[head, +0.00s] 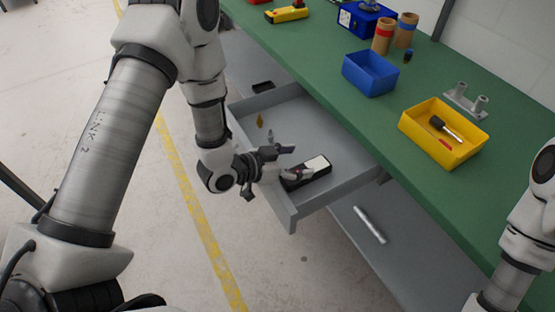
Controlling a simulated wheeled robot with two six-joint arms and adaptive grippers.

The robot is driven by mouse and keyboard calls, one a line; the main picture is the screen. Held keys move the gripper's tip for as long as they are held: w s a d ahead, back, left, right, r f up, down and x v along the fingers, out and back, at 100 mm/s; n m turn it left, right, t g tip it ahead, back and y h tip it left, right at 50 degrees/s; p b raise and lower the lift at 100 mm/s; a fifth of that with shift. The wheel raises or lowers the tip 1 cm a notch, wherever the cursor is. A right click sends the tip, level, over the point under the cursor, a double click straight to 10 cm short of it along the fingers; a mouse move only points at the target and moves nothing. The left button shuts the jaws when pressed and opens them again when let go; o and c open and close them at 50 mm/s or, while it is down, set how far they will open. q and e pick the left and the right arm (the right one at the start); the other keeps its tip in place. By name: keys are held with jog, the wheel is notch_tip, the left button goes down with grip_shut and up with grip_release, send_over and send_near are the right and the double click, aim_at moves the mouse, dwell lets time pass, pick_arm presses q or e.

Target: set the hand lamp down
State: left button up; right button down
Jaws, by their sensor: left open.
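The hand lamp (315,169), a black oblong body with a pale panel on top, lies in the open grey drawer (345,183) near the drawer's front end. My left gripper (298,161) is open at the lamp's left end, with one finger on each side or close by; I cannot tell whether a finger touches the lamp. The lamp's left end is partly hidden by the fingers. Part of my right arm shows at the right edge, but its gripper is out of view.
The green workbench (340,110) holds a blue bin (370,73), a yellow bin (437,151) with a screwdriver, cardboard tubes (383,36) and a yellow tool (287,14).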

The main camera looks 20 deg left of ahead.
pick_arm(q)
jog(key=p+v, duration=0.2)
jog(key=v, duration=1)
jog(key=s+a+f+n+g+y, duration=0.3)
jog(key=s+f+n+g+y, duration=0.5)
jog(key=s+f, duration=1)
notch_tip(320, 180, down, 4)
jog(key=g, duration=0.2)
jog(key=shift+s+g+b, duration=0.3)
jog(key=shift+w, duration=0.1)
